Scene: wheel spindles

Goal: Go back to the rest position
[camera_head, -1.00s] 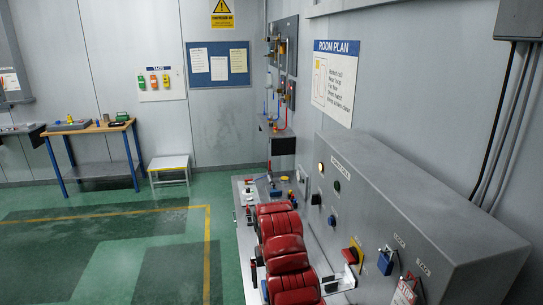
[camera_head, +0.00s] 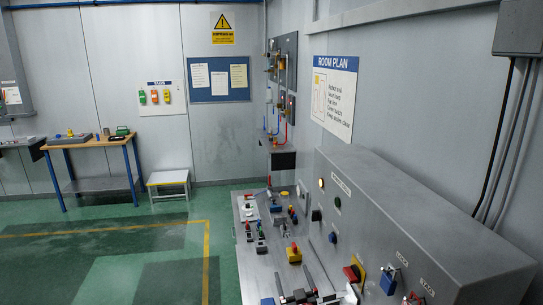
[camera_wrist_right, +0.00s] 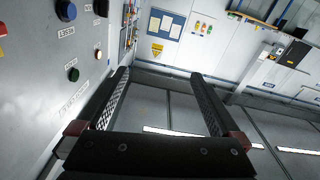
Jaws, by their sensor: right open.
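My right gripper (camera_head: 294,280) shows at the bottom of the head view, over the near end of the grey bench. Its two dark fingers stand apart. In the right wrist view the same gripper (camera_wrist_right: 160,73) is open, with two long textured fingers and nothing between them. My left gripper is in neither view.
A grey panel box (camera_head: 420,222) with buttons, a red switch and a blue padlock (camera_head: 389,281) runs along the right. A wooden table (camera_head: 92,142) and open green floor lie left.

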